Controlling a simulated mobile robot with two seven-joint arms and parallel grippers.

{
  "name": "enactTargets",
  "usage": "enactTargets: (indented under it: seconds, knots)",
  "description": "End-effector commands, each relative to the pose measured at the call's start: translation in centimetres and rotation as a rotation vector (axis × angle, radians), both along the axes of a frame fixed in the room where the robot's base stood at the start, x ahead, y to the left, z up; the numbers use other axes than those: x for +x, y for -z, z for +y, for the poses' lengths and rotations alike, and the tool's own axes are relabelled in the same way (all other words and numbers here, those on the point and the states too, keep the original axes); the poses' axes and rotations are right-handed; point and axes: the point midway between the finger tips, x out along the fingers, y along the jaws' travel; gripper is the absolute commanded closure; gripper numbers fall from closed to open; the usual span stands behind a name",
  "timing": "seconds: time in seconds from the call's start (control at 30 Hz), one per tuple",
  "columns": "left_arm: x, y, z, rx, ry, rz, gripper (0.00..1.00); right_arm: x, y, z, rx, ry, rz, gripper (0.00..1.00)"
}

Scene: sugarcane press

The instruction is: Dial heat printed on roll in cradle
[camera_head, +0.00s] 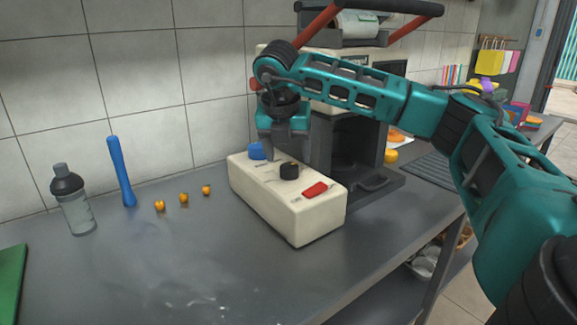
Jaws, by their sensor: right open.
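A cream control box (300,214) stands on the grey counter. On its top are a blue knob (257,151), a black dial (289,171) and a red switch (315,190). My right gripper (286,156) points down over the box, open, with its fingers close to the black dial; I cannot tell whether they touch it. A pale roll (357,23) sits in a dark holder at the top of the machine behind. Any print on the roll is too small to read. My left gripper is not in view.
A shaker bottle (73,204), a blue muddler-like stick (121,172) and several small orange fruits (184,198) stand left of the box. A green board (10,285) lies at the left edge. The front middle of the counter (150,270) is clear. The machine stands behind my right arm.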

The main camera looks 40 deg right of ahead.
Motion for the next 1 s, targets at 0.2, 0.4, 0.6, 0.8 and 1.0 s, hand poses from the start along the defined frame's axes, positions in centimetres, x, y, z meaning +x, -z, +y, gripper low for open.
enactTargets:
  seconds: [0.2,0.4,0.6,0.8,1.0]
  knots:
    - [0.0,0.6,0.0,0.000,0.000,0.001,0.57,0.6,2.8,-0.9,0.001,0.001,0.000,0.31]
    - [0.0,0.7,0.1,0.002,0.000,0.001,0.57,0.8,3.4,-1.1,0.001,-0.001,-0.001,0.31]
    - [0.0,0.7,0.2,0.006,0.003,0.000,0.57,0.8,3.4,-1.1,0.001,-0.001,-0.001,0.31]
    - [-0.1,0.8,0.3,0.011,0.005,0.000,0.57,0.8,3.4,-1.1,0.001,-0.001,-0.001,0.50]
    - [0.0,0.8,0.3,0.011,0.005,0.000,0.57,0.8,3.4,-1.1,0.000,-0.001,0.000,0.69]
